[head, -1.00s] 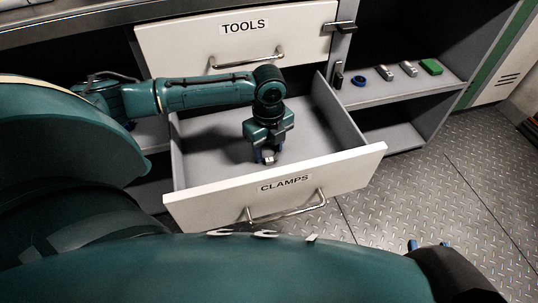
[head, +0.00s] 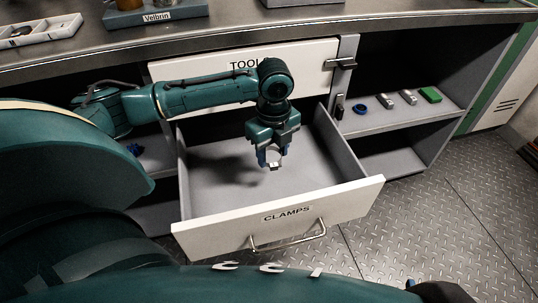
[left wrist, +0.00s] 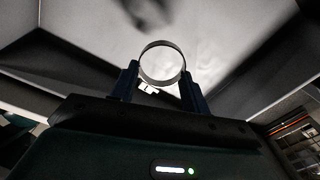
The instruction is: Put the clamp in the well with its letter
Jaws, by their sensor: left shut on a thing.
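My left gripper (head: 271,159) is shut on the clamp (head: 274,166), over the open drawer labelled CLAMPS (head: 190,229). In the left wrist view the clamp (left wrist: 162,83) is a thin metal ring with a small screw housing, held between the blue fingers (left wrist: 160,88). No letter on it can be read. A white tray with compartments (head: 60,34) stands on the worktop at the top left; no well letters are legible. Only a trace of blue at the bottom edge shows of my right gripper (head: 410,283).
The worktop (head: 290,28) runs above the closed TOOLS drawer (head: 200,69). A box labelled Velbrin (head: 155,17) stands beside the tray. A right-hand shelf (head: 390,113) holds a blue ring, two metal pieces and a green block. Metal floor lies at right.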

